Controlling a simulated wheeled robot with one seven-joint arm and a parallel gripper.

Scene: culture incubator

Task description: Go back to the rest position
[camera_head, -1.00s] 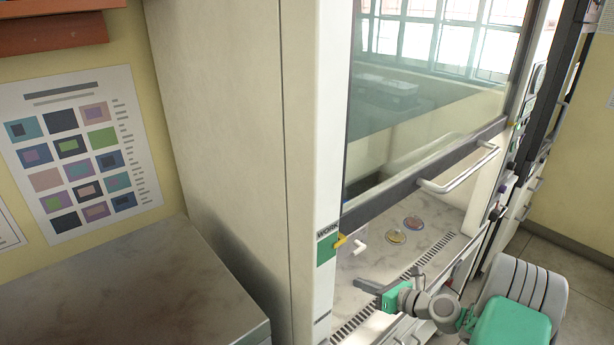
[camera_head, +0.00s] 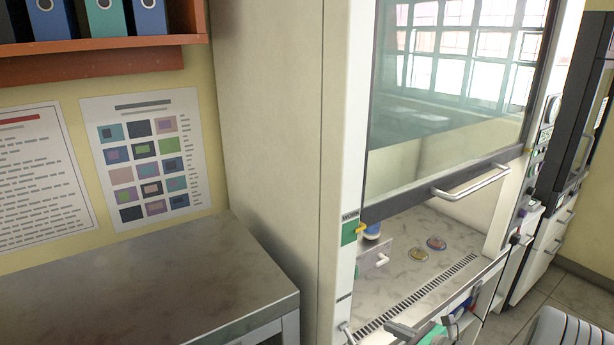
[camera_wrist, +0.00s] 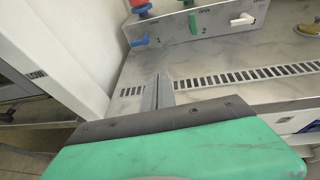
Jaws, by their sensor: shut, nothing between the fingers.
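My gripper (camera_head: 398,330) shows at the bottom edge of the head view, just in front of the cabinet's front grille, and is partly cut off. In the wrist view, its two thin grey fingers (camera_wrist: 158,90) lie together with nothing between them. The fingertips point towards the slotted grille and the cabinet's work surface (camera_wrist: 215,60). The green and dark grey gripper body fills the lower part of the wrist view. Most of my arm is outside the head view.
The cabinet's glass sash (camera_head: 450,110) is partly raised, with a handle (camera_head: 470,184). Inside are two small dishes (camera_head: 436,243) (camera_head: 417,254) and a valve panel (camera_wrist: 215,28) with coloured handles. A metal bench (camera_head: 130,285) stands left. Floor shows at right.

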